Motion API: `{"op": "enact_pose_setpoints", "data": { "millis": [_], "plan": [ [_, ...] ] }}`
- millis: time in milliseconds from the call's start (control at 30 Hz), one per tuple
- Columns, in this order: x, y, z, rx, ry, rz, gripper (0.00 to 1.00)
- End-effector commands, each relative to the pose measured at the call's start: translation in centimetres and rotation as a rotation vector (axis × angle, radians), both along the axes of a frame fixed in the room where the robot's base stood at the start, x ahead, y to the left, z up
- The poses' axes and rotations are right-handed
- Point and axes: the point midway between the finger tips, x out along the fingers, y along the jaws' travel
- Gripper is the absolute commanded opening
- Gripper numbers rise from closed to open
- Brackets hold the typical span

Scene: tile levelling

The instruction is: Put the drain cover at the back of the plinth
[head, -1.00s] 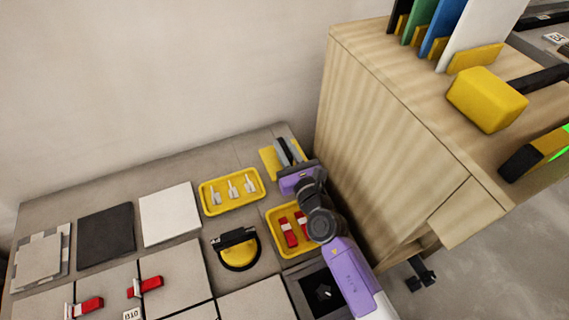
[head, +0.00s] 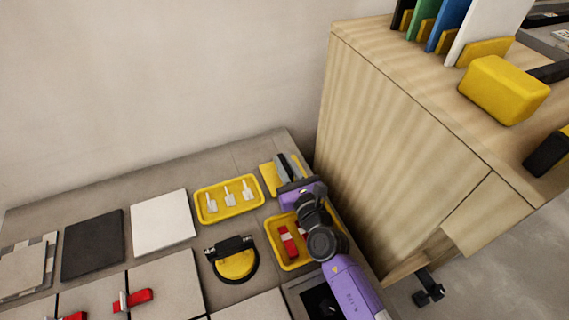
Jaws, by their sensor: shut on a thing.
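My gripper (head: 289,172) is at the back right of the grey plinth (head: 90,187), close to the wooden cabinet. It is shut on a small grey piece, apparently the drain cover (head: 297,163), mostly hidden by the fingers and wrist. I cannot tell whether the piece touches the surface. A flat yellow piece (head: 268,180) shows just left of the fingers. A dark square opening (head: 318,298) shows at the front, partly behind my arm.
A yellow tray (head: 229,213) with white clips and another yellow tray (head: 274,243) with red pieces stand nearby. A yellow-and-black suction-type tool (head: 234,264), a white tile (head: 160,222) and a dark tile (head: 93,243) lie leftward. The wooden cabinet (head: 400,150) bounds the right. The back left strip is clear.

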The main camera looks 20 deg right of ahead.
Motion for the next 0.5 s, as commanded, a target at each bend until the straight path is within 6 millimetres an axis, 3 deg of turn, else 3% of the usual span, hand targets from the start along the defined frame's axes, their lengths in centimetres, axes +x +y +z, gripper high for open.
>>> {"op": "enact_pose_setpoints", "data": {
  "millis": [400,433,500],
  "plan": [
    [-0.1,0.1,-1.6,0.0,0.012,0.003,0.0],
    [-0.1,0.1,-1.6,0.0,0.013,0.003,0.24],
    [-0.2,0.1,-1.7,0.0,0.014,0.004,0.38]
  ]
}}
